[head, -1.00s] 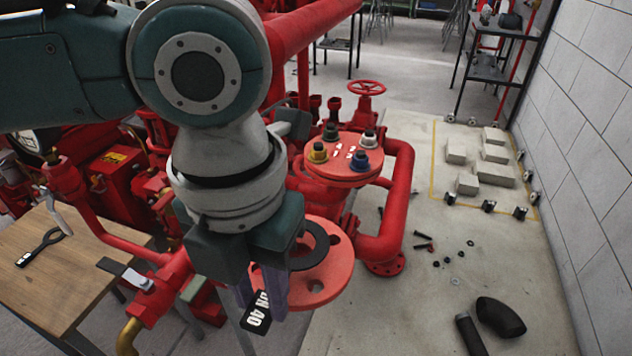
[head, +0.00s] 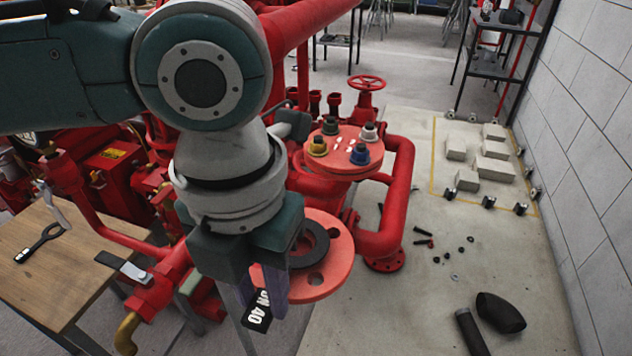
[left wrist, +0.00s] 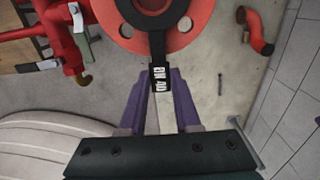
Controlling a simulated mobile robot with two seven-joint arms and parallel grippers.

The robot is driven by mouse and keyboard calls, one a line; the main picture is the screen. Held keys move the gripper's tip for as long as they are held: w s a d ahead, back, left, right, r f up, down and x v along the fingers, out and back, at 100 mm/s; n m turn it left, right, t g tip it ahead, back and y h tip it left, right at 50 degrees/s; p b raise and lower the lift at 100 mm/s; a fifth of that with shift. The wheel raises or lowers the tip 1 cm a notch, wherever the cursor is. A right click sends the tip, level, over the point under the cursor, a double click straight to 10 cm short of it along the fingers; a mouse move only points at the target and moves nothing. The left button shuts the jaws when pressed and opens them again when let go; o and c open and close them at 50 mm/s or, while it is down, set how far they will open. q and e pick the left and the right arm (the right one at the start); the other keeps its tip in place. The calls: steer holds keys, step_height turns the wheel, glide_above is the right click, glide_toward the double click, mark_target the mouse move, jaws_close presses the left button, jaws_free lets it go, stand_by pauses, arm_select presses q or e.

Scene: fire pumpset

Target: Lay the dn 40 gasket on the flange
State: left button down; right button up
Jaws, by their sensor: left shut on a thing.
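The DN 40 gasket (head: 310,246) is a black ring with a handle tab labelled "DN 40" (head: 257,311). My left gripper (head: 268,285) is shut on the tab, which also shows between the purple fingers in the left wrist view (left wrist: 162,80). The ring is over the open red flange (head: 338,262), roughly around its middle; part of it is hidden by my gripper. In the left wrist view the gasket ring (left wrist: 152,12) overlaps the flange (left wrist: 192,22) near the top edge. I cannot tell whether the ring touches the flange face. My right gripper is not in view.
Behind stands a second red flange (head: 345,150) with coloured bolts and nuts. A wooden table (head: 35,290) at left holds a black tagged ring tool (head: 40,244).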

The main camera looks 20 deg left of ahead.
arm_select(q)
steer(key=shift+f, duration=0.4)
stand_by(0.3)
steer(key=c, duration=0.5)
jaws_free()
steer(key=shift+c, duration=0.2)
step_height(320, 180, up, 10)
steer(key=p, duration=0.1)
